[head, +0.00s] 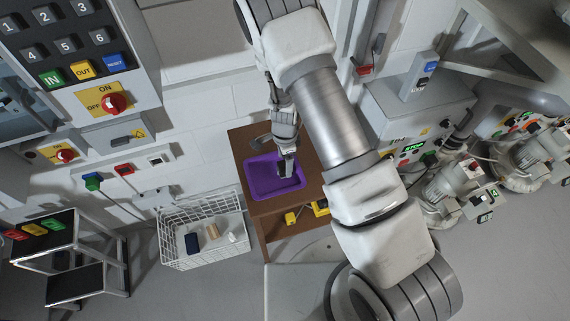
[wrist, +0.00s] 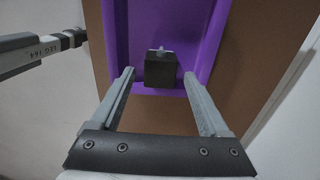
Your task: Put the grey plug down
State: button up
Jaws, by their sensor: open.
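The grey plug (wrist: 160,70) shows in the wrist view as a dark, nearly black block with a short metal pin on its far side. It rests in the purple tray (wrist: 207,15), near the tray's close edge. My gripper (wrist: 158,74) is open, with one finger to each side of the plug and a visible gap on both sides. In the head view my gripper (head: 286,170) points down into the purple tray (head: 262,194), and the plug is mostly hidden by the fingers there.
The tray sits on a brown wooden table (head: 240,147) against the wall. A white wire basket (head: 180,262) holding a few small items stands left of it. Yellow objects (head: 291,218) lie on the shelf below. A grey machine (head: 415,108) is to the right.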

jog(key=s+d+r+n+t+y, duration=0.1)
jog(key=s+r+n, duration=0.1)
jog(key=r, duration=0.9)
jog(key=s+d+r+n+y, duration=0.1)
jog(key=d+r+n, duration=0.15)
jog(key=r, duration=0.75)
jog(key=s+d+r+n+t, duration=0.1)
jog(key=s+r+n, duration=0.15)
jog(key=r, duration=0.85)
jog(key=s+d+r+n+t+h, duration=0.1)
jog(key=s+d+r+n, duration=0.3)
jog(key=s+r, duration=0.1)
jog(key=s+d+r+n+t+h, duration=0.1)
jog(key=s+d+r+n+t, duration=0.1)
jog(key=s+r, duration=0.4)
jog(key=shift+s+d+r+n+t, duration=0.2)
jog(key=shift+s+d+n+t, duration=0.1)
jog(key=shift+s+d+n, duration=0.7)
jog(key=shift+s, duration=0.1)
jog(key=shift+f+b, duration=0.25)
jog(key=shift+b, duration=0.1)
